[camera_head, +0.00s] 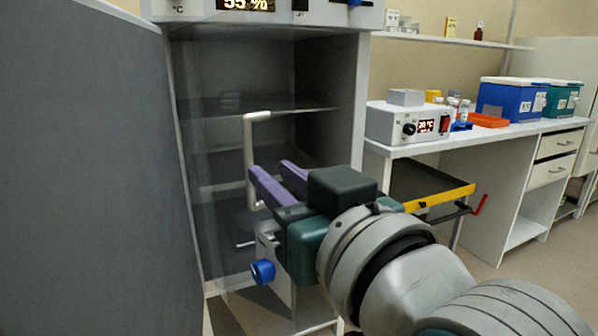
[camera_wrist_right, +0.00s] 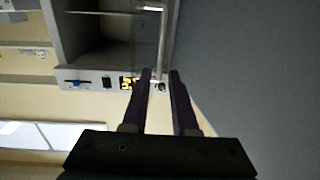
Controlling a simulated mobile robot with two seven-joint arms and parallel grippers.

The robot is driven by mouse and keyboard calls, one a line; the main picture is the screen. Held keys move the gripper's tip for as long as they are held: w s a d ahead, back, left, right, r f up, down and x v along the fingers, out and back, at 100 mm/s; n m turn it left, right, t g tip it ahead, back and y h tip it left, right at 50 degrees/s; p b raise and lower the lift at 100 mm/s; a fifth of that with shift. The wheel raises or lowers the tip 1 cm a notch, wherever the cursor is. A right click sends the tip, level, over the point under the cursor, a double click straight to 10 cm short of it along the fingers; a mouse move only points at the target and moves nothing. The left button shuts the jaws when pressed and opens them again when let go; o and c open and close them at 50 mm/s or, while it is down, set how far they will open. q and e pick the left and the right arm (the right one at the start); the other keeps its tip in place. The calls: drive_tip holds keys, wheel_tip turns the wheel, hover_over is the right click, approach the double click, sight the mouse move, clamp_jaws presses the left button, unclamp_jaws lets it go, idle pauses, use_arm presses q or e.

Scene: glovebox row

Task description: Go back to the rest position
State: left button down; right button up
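My right gripper (camera_head: 269,168) has two purple fingers. It is at the white bar handle (camera_head: 249,140) of the see-through cabinet door, with the near finger overlapping the handle's lower part in the head view. In the right wrist view the fingers (camera_wrist_right: 159,74) stand apart with a gap between them, and the handle (camera_wrist_right: 163,35) lines up with that gap. I cannot tell whether they touch it. My left gripper is in neither view.
The grey cabinet (camera_head: 366,110) has inner shelves and a lit display (camera_head: 246,4) on top. A large grey panel (camera_head: 85,180) fills the left side. At right, a white bench (camera_head: 470,138) carries a small device (camera_head: 405,124), an orange tray (camera_head: 489,120) and a blue box (camera_head: 508,100).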

drive_tip(key=shift+v, duration=0.85)
drive_tip(key=s+d+r+m+g+h+p, duration=0.15)
drive_tip(key=s+d+g+h+p, duration=0.35)
drive_tip(key=s+d+p, duration=0.6)
drive_tip(key=s+d+r+m+g+h+p, duration=0.15)
drive_tip(key=s+d+g+h+p, duration=0.25)
drive_tip(key=s+d+g+p, duration=0.55)
drive_tip(key=s+r+t+p, duration=0.2)
drive_tip(key=s+r+p, duration=0.1)
drive_tip(key=r+p, duration=3.1)
drive_tip(key=shift+s+a+r+m, duration=0.15)
drive_tip(key=shift+r+m, duration=0.25)
drive_tip(key=shift+r, duration=0.4)
drive_tip(key=shift+f, duration=0.1)
